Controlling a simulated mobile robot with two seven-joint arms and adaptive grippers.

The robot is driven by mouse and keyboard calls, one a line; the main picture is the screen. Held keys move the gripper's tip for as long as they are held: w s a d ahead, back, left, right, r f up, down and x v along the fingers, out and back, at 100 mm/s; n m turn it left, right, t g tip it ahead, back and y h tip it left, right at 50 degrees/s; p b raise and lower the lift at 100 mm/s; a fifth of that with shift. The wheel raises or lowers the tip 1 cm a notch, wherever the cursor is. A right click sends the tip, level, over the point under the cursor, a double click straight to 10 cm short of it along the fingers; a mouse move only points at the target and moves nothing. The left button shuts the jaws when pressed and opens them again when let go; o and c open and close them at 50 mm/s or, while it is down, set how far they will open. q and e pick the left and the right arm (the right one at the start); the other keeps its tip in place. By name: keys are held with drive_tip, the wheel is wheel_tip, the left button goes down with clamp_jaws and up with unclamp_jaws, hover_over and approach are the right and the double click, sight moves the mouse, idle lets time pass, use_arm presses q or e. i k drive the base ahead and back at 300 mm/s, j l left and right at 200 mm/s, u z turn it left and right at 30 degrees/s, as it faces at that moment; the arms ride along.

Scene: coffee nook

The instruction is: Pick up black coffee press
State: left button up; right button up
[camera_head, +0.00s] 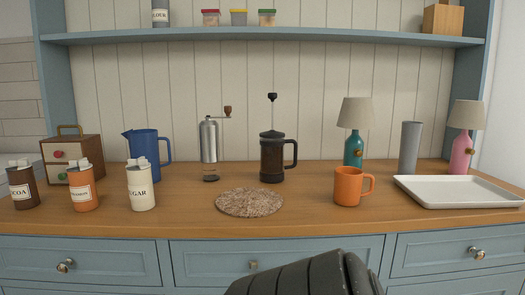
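The black coffee press (271,160) stands upright on the wooden counter, slightly right of centre in the head view. It has a dark body, a handle on its right side and a raised plunger rod with a dark knob on top. Nothing is touching it. A dark, segmented part of one of my arms shows at the bottom centre, in front of the drawers and well below the press. No gripper fingers can be made out, and I cannot tell which arm it is.
A coffee grinder (209,145) stands left of the press, and a round mat (250,202) lies in front. An orange mug (349,186) and white tray (452,191) are to the right. A blue pitcher (144,147) and canisters are left. A shelf (265,39) runs above.

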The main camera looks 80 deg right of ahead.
sight(271, 143)
drive_tip(key=z, duration=2.6)
